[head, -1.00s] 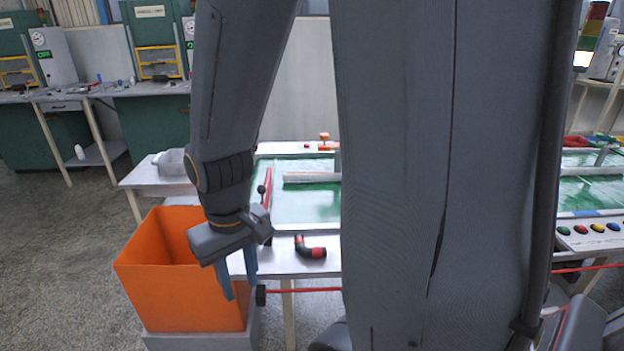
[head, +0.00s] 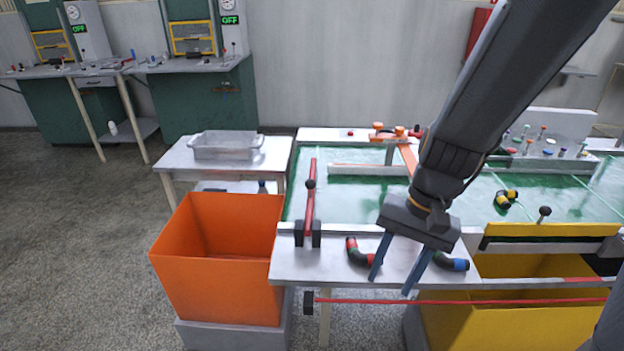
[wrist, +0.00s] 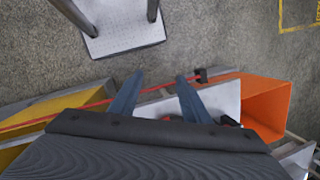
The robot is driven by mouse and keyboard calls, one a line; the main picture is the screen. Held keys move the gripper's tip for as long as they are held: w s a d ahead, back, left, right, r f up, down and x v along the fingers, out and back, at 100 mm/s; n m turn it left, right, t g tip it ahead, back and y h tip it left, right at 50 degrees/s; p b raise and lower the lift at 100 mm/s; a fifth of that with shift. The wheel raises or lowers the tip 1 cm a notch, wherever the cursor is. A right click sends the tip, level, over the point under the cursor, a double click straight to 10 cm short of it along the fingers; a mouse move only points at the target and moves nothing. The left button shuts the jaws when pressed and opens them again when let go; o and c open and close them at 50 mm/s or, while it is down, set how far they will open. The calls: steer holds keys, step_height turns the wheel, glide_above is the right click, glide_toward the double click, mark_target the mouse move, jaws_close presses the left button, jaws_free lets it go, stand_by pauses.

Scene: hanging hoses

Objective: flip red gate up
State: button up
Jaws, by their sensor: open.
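The red gate (head: 310,205) is a long thin red bar with a black ball knob, at the left side of the green-topped table in the head view. Its near end meets two black posts (head: 308,234); its exact tilt is hard to tell. My gripper (head: 392,285) is open and empty, pointing down over the table's front edge, to the right of and nearer than the gate. In the wrist view my gripper (wrist: 158,78) shows its two blue fingers apart with nothing between them. The gate cannot be made out clearly there.
An orange bin (head: 215,307) stands left of the table, a yellow bin (head: 490,325) at the right. A red-black hose piece (head: 356,252) and a blue-black one (head: 452,263) lie beside my fingers. A red rod (head: 500,302) runs along the front.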

steer(key=w+a+f+m+y+b, duration=0.1)
steer(key=w+a+f+m+y, duration=0.1)
steer(key=w+a+m+y, duration=0.55)
steer(key=m+t+y+b, duration=0.1)
steer(key=m+t+y, duration=0.45)
steer(key=m, duration=0.45)
glide_toward(311, 186)
steer(key=shift+t+h, duration=0.25)
steer(key=shift+h, duration=0.25)
steer(key=s+a, duration=0.3)
steer(key=a, duration=0.1)
steer(key=s+a, duration=0.4)
steer(key=shift+r, duration=0.1)
steer(key=w+d+m+t, duration=0.2)
steer(key=w+m+t, duration=0.2)
steer(key=w, duration=0.2)
steer(key=w+a+f+m+t, duration=0.1)
steer(key=w+a+f+t, duration=0.1)
steer(key=w+a, duration=0.5)
steer(key=shift+w+m, duration=0.1)
steer(key=shift+m, duration=0.15)
jaws_close()
